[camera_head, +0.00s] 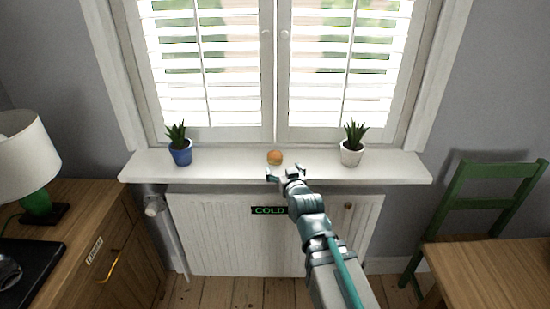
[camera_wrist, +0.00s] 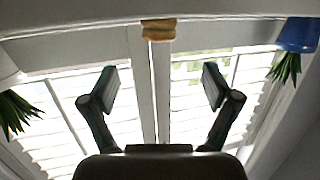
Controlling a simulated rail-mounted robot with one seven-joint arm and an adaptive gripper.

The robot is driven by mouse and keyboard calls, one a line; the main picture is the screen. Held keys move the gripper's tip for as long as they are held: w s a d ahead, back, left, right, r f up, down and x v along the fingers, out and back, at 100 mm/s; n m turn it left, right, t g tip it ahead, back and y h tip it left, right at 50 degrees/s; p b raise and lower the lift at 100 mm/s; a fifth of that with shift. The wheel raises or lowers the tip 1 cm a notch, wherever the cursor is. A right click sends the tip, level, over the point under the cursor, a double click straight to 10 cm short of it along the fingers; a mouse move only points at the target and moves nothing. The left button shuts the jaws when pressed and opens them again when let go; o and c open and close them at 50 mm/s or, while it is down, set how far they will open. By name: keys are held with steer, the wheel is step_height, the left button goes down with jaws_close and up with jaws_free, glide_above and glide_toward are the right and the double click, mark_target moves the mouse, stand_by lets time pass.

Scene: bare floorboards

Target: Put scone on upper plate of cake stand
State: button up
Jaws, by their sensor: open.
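The scone (camera_head: 275,158) is a small round golden-brown bun on the white windowsill, between two potted plants. My gripper (camera_head: 286,173) is at the sill's front edge, just in front of the scone, and looks slightly right of it. In the wrist view, my gripper (camera_wrist: 160,85) has its fingers wide apart with nothing between them. The scone (camera_wrist: 158,30) shows there at the top middle, beyond the fingertips and apart from them. No cake stand shows in either view.
A blue-potted plant (camera_head: 181,150) stands left on the windowsill (camera_head: 225,168), a white-potted plant (camera_head: 352,148) right. Closed shutters (camera_head: 235,60) rise behind. A radiator (camera_head: 215,235) is below. A cabinet with a lamp (camera_head: 25,160) is left; a green chair (camera_head: 485,205) and table (camera_head: 500,265) are right.

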mark_target(276, 160)
steer(key=shift+m+t+h, duration=0.3)
steer(key=shift+t, duration=0.1)
steer(key=p+x, duration=0.2)
steer(key=p, duration=0.3)
steer(key=p+x, duration=0.3)
steer(key=p, duration=0.1)
steer(key=p+x, duration=0.3)
steer(key=p, duration=0.2)
steer(key=shift+a+f+p, duration=0.25)
steer(key=shift+f+p, duration=0.05)
steer(key=shift+f, duration=0.1)
steer(key=p+x, duration=0.1)
steer(key=x, duration=0.3)
steer(key=shift+f, duration=0.1)
